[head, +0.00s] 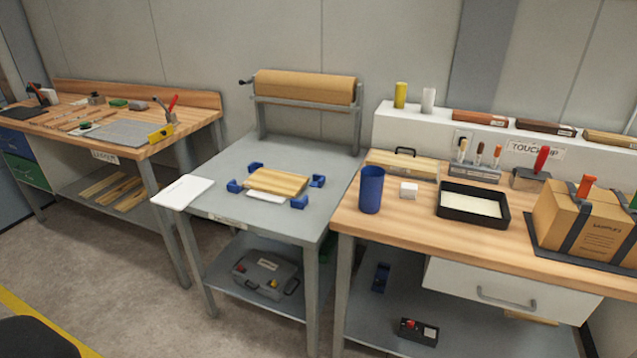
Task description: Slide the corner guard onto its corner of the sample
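The sample (277,182) is a light wooden board lying flat on the grey metal table in the middle. Blue corner guards stand around it: one at the back left (255,168), one at the front left (234,187), one at the back right (318,181) and one at the front right (299,202). The front and right guards look slightly apart from the board; the exact gaps are too small to tell. A white flat piece (265,196) lies along the sample's front edge. Neither of my grippers is in view.
The grey table (221,196) has free room around the guards, with a paper roll (305,87) on a stand behind. A white sheet (182,192) overhangs its left edge. On the wooden bench at right stand a blue cup (371,190), a black tray (472,220) and a strapped carton (580,224).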

